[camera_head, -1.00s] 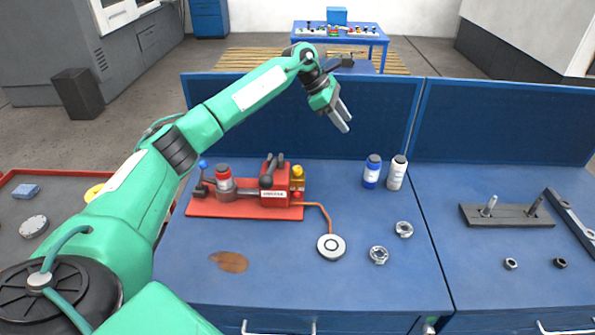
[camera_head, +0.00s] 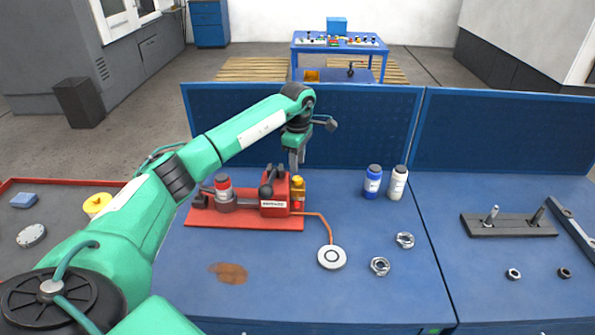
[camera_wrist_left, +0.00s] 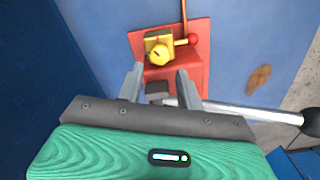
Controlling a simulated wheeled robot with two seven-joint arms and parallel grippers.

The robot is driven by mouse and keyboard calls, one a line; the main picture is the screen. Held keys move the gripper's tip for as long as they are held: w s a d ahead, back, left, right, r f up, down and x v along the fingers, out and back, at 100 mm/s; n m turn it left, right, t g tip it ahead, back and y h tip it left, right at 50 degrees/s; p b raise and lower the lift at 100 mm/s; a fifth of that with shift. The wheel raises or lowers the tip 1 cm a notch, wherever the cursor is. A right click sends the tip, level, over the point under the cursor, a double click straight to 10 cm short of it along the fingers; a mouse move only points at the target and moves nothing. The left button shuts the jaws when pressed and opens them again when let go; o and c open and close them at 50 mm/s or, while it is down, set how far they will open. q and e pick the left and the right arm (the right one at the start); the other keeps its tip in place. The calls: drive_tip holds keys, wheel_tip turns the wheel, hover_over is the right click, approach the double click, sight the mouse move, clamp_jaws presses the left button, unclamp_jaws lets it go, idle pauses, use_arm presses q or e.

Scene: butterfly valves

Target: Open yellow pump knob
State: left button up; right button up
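The yellow pump knob (camera_head: 299,184) sits on a yellow valve at the right end of the red pump (camera_head: 274,207), which stands on a red base plate (camera_head: 240,220). In the left wrist view the round yellow knob (camera_wrist_left: 159,54) shows from above, a little beyond my fingertips. My left gripper (camera_head: 296,163) points down just above the knob's end of the pump. In the left wrist view its fingers (camera_wrist_left: 160,70) are apart with nothing between their tips; it appears not to touch the knob. My right gripper is not in view.
A red ball-ended lever (camera_wrist_left: 193,39) sits beside the yellow valve. A blue bottle (camera_head: 373,182) and a white bottle (camera_head: 397,183) stand to the right. An orange hose runs to a white disc (camera_head: 332,257). Nuts (camera_head: 380,266) lie in front. A blue back panel (camera_head: 350,125) rises behind.

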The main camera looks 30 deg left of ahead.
sight(297, 178)
use_arm(q)
wheel_tip(297, 178, down, 6)
drive_tip(key=shift+r+p, duration=0.1)
drive_tip(key=shift+p, duration=0.6)
drive_tip(key=c, duration=0.7)
